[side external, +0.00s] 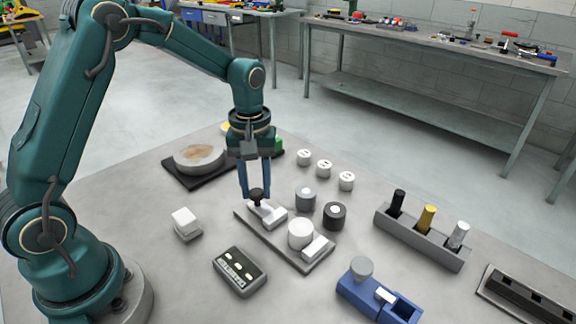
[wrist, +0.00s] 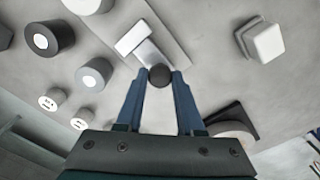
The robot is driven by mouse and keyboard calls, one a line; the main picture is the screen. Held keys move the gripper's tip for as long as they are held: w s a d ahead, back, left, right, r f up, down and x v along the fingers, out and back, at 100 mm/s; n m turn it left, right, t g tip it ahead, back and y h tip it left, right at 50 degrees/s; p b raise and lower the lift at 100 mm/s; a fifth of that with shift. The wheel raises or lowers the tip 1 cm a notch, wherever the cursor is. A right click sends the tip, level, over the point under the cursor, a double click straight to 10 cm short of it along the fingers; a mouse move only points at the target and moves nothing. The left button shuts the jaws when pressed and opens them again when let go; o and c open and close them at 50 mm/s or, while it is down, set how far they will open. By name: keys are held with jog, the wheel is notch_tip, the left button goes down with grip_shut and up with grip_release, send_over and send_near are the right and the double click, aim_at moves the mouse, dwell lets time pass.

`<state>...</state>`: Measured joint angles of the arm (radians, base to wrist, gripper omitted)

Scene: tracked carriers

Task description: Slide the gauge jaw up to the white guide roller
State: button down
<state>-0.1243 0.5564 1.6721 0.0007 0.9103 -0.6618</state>
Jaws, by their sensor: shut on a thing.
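The gauge is a flat grey plate (side external: 285,252) on the table. A pale sliding jaw (side external: 270,214) with a black knob (side external: 257,195) sits at its far left end. The white guide roller (side external: 300,231) stands upright on the plate, to the right of the jaw, with what looks like a small gap between. A white block (side external: 318,248) lies beyond the roller. My gripper (side external: 256,192) points down and is shut on the knob. In the wrist view the knob (wrist: 160,75) is between my fingertips, with the jaw (wrist: 150,56) just beyond it.
Grey (side external: 306,198) and black (side external: 335,215) rollers stand close behind the plate. A dark control box (side external: 240,271) lies in front, and a white block (side external: 186,222) to the left. A blue vise-like fixture (side external: 366,293) and a grey rack (side external: 421,240) stand to the right.

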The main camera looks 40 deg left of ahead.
aim_at(270, 214)
jog(key=shift+d, duration=1.85)
jog(key=c, duration=0.5)
grip_release()
jog(key=shift+r, duration=2.55)
